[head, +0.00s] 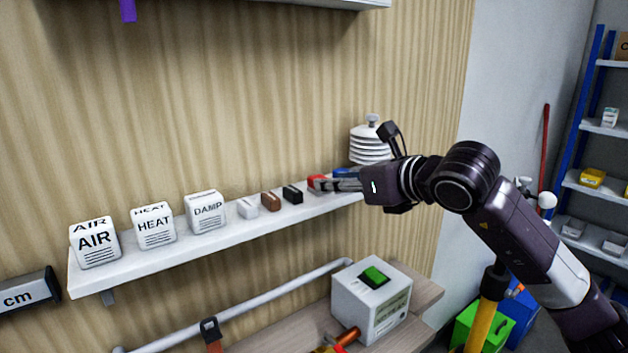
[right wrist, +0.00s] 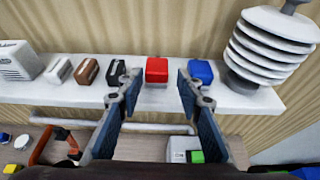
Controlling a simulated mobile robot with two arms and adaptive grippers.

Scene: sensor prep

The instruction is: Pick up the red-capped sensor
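The red-capped sensor (head: 317,182) stands on the white wall shelf, between a black-capped one and a blue-capped one. In the right wrist view the red-capped sensor (right wrist: 156,70) shows a red block top over a pale lower part. My right gripper (head: 333,184) reaches in from the right at shelf height. In the right wrist view its fingers (right wrist: 160,88) are apart, with the sensor seen in the gap at the tips and clear space on both sides. Nothing is held. My left gripper is not in view.
Black (head: 292,194), brown (head: 270,201) and white (head: 247,208) blocks stand left on the shelf (head: 180,254). A blue block (right wrist: 201,71) is close by the right finger. A white ribbed shield (right wrist: 270,45) stands right of it. Lettered cubes (head: 155,227) fill the left end.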

